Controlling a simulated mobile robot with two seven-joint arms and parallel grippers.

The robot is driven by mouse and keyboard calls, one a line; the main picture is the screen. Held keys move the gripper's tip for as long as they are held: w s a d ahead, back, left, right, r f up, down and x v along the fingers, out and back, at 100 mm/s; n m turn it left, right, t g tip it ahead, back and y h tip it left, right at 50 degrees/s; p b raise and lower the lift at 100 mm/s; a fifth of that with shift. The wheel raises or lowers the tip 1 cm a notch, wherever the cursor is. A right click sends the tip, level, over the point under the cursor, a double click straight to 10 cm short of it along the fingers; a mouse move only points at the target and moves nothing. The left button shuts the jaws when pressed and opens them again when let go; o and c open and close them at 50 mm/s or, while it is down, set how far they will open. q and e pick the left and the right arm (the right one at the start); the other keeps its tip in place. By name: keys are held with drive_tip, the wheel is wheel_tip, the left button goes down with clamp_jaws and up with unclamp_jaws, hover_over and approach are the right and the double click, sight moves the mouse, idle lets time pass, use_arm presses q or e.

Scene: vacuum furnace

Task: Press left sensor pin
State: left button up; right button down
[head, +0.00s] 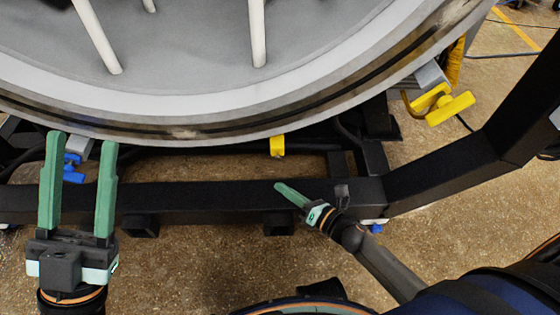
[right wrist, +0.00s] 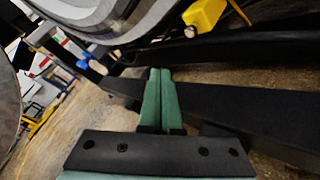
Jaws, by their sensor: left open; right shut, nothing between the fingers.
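No part in view can be told for certain as the left sensor pin. A small yellow block (head: 277,146) hangs under the furnace rim, and a yellow part also shows at the top of the right wrist view (right wrist: 203,17). A blue part (head: 73,168) sits below the rim at the left, between the fingers of my left gripper (head: 83,140) as seen in the head view. That gripper is open and points at the rim. My right gripper (head: 280,187) is shut and empty, below the yellow block and apart from it; its fingertips show in the right wrist view (right wrist: 160,72).
The round furnace rim (head: 200,131) fills the top of the head view. A black frame beam (head: 190,198) runs below it, with a slanted black post (head: 520,115) at the right. A yellow clamp knob (head: 450,108) sticks out at the right. Bare floor (head: 190,260) lies in front.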

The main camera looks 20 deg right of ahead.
drive_tip(key=s+d+m+t+p, duration=0.1)
drive_tip(key=s+d+m+p, duration=0.1)
drive_tip(key=s+d+m, duration=0.3)
drive_tip(key=s+m, duration=0.1)
drive_tip(key=m, duration=0.3)
drive_tip(key=shift+d+f+m+t+y, duration=0.2)
drive_tip(key=shift+d+m+t+y, duration=0.1)
drive_tip(key=shift+d+m, duration=0.1)
drive_tip(key=shift+w, duration=0.2)
drive_tip(key=b, duration=0.3)
approach(278, 158)
drive_tip(key=w+a, duration=0.4)
drive_tip(key=shift+w+f, duration=0.25)
drive_tip(key=shift+w, duration=0.4)
drive_tip(key=shift+w, duration=0.1)
